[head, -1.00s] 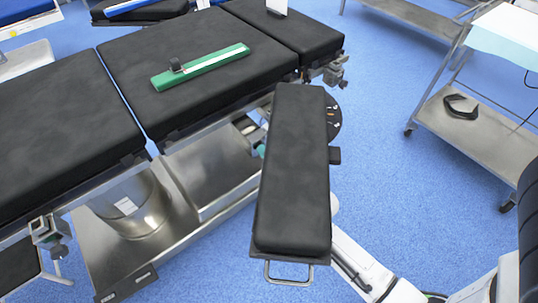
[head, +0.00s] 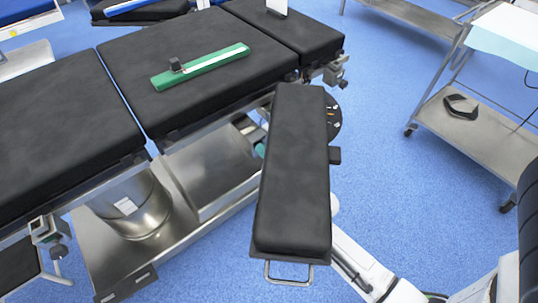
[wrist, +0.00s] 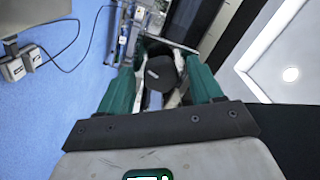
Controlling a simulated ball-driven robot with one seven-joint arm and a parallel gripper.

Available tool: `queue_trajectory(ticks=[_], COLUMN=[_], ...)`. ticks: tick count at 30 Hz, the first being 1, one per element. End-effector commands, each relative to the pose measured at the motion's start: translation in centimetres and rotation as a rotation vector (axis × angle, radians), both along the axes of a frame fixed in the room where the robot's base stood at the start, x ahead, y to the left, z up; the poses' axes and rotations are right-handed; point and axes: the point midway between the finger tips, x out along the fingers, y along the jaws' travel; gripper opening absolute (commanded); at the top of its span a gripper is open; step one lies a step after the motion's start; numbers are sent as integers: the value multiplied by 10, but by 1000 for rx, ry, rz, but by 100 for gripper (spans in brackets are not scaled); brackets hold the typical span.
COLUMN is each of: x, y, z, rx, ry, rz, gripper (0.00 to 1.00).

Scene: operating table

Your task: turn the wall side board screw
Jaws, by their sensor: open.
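In the wrist view, a dark rounded knob (wrist: 160,72), which looks like the board screw, shows between the two green fingers of my gripper (wrist: 158,82). The fingers stand apart on either side of it; whether they touch it I cannot tell. In the head view, the black padded arm board (head: 292,170) sticks out from the operating table (head: 60,115). It covers most of my gripper and hides the knob. A small teal patch (head: 260,150) at the board's left edge may be part of my gripper.
A green ruler-like bar (head: 202,67) lies on the table pad. Metal clamps sit on the table's side rail, one right of the board's far end (head: 336,72) and one at lower left (head: 45,232). A steel trolley (head: 480,130) stands right. Blue floor is open between.

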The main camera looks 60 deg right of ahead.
Motion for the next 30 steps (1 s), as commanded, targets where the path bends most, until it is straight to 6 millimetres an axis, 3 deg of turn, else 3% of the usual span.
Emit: queue_trajectory(ticks=[8,22,30], x=[-13,-92,-104], y=[3,26,30], z=[0,-1,0], rx=[-1,0,0], ry=[2,3,0], rz=[-1,-1,0], gripper=[65,65,65])
